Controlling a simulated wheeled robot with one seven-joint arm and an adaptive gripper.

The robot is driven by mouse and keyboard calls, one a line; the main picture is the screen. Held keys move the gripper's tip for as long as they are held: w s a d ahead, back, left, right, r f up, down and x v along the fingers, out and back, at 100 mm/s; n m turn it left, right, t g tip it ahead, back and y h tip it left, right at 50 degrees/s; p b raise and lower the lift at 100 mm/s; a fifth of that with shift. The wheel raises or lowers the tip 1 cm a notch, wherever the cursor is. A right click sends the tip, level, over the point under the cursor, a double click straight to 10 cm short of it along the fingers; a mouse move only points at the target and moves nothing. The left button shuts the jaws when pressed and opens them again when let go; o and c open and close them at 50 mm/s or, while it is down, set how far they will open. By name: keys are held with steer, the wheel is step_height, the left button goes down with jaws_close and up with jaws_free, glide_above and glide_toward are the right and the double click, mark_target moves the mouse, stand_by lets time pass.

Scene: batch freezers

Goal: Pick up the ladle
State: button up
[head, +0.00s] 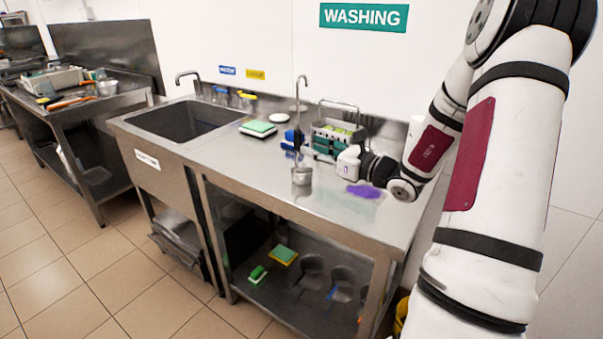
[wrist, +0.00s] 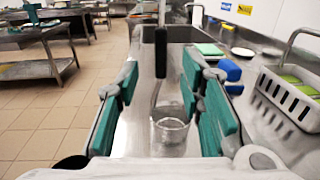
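The ladle (head: 302,176) stands upright on the steel counter, with a round metal bowl at the bottom, a tall thin handle and a dark grip section. In the wrist view the ladle (wrist: 171,131) lies straight ahead, its black grip and stem showing in the gap between my fingers. My gripper (head: 312,151) is level with the handle, just to its right in the head view. In the wrist view my gripper (wrist: 160,92) has its teal finger pads wide apart, and neither pad touches the handle. I cannot tell how deep the handle sits between the fingertips.
A grey basket (head: 338,136) with green items and blue objects (head: 290,139) stand behind the ladle. A purple cloth (head: 364,191) lies right of it. A green-topped sponge block (head: 258,128) and the sink (head: 186,121) are left. Counter in front is clear.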

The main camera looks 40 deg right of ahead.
mark_target(301, 142)
steer(key=shift+x, duration=3.15)
jaws_close()
